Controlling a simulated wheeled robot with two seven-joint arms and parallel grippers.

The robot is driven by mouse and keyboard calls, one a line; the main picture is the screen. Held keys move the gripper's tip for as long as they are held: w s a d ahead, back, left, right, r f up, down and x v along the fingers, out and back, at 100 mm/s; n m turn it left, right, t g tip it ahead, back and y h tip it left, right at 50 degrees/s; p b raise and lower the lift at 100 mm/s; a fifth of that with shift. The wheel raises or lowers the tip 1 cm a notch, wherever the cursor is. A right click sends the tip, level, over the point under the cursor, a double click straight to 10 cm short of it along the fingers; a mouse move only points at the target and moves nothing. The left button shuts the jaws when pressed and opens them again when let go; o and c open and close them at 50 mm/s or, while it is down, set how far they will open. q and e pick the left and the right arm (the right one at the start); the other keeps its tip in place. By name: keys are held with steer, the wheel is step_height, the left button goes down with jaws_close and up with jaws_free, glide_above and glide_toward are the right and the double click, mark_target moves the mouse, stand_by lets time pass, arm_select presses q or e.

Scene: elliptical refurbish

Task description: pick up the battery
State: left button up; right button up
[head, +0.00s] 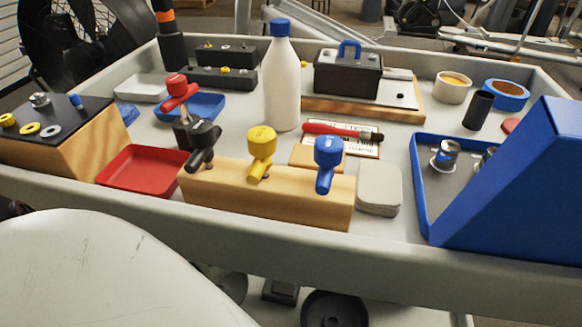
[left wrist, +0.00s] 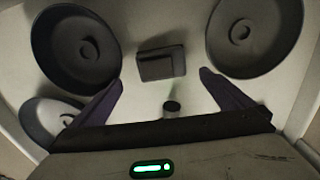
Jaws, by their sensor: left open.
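No thing is clearly marked as the battery. In the left wrist view, a small dark-topped cylinder (left wrist: 172,107) stands between the fingers, nearer the palm in the picture; I cannot tell if it is the battery. My left gripper (left wrist: 160,77) is open, its two dark purple fingers apart with nothing held. A black block (left wrist: 161,64) lies just beyond the fingertips. In the head view, a black box with a blue handle (head: 347,75) sits at the back of the upper tray; it could also be a battery. My left gripper is not visible there.
Round dark dishes (left wrist: 77,50) (left wrist: 254,37) flank the block on the lower shelf. The upper tray (head: 290,238) holds a wooden block with coloured knobs (head: 262,195), a red dish (head: 142,170), a white bottle (head: 281,85) and a blue bin (head: 520,190).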

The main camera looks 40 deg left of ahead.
mark_target(281, 287)
arm_select(q)
steer(key=shift+w+a+f+b, duration=0.25)
steer(key=shift+f+b, duration=0.05)
steer(key=shift+f, duration=0.25)
step_height(281, 287, down, 5)
steer(key=b, duration=0.3)
steer(key=shift+r, duration=0.1)
step_height(281, 287, down, 4)
steer(key=b, duration=0.3)
steer(key=shift+r, duration=0.1)
steer(key=shift+f, duration=0.35)
steer(key=shift+w+r, duration=0.1)
steer(key=c, duration=1)
arm_select(e)
steer(key=shift+n+g+y, duration=0.5)
steer(key=shift+n+y, duration=0.1)
steer(key=shift+y, duration=0.3)
steer(key=a, duration=0.1)
steer(key=w+a, duration=0.1)
steer(key=a+f, duration=0.1)
steer(key=a, duration=0.1)
steer(key=shift+w+f, duration=0.1)
steer(key=shift+w, duration=0.25)
